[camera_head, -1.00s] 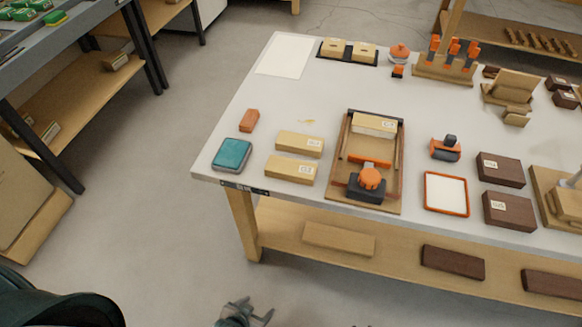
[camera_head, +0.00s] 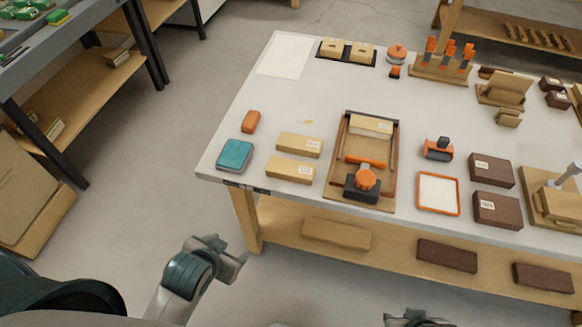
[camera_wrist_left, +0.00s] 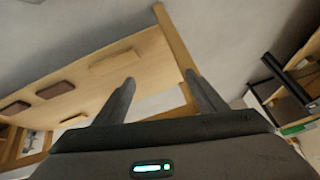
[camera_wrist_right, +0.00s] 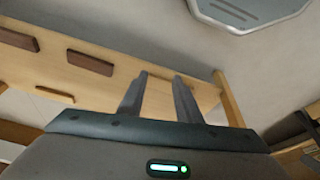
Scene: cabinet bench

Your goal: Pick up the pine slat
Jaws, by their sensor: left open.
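Two pale wooden slats with white labels, the upper (camera_head: 293,144) and the lower (camera_head: 285,167), lie side by side on the bench top, left of the clamp jig. A similar pale labelled piece (camera_head: 366,123) lies at the far end of the jig. Another pale slat (camera_head: 337,233) lies on the lower shelf. Which is the pine slat I cannot tell. My left gripper (camera_head: 238,262) is open and empty, in front of the bench's left leg, apart from all slats; its fingers also show in the left wrist view (camera_wrist_left: 160,77). My right gripper (camera_wrist_right: 162,76) has its fingers apart and empty.
The white bench top (camera_head: 225,158) holds a teal box (camera_head: 235,154), an orange block (camera_head: 251,121), the clamp jig (camera_head: 340,185), an orange-rimmed tray (camera_head: 457,193) and dark blocks (camera_head: 492,168). Dark slats (camera_head: 447,255) lie on the lower shelf. Floor left of the bench is clear.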

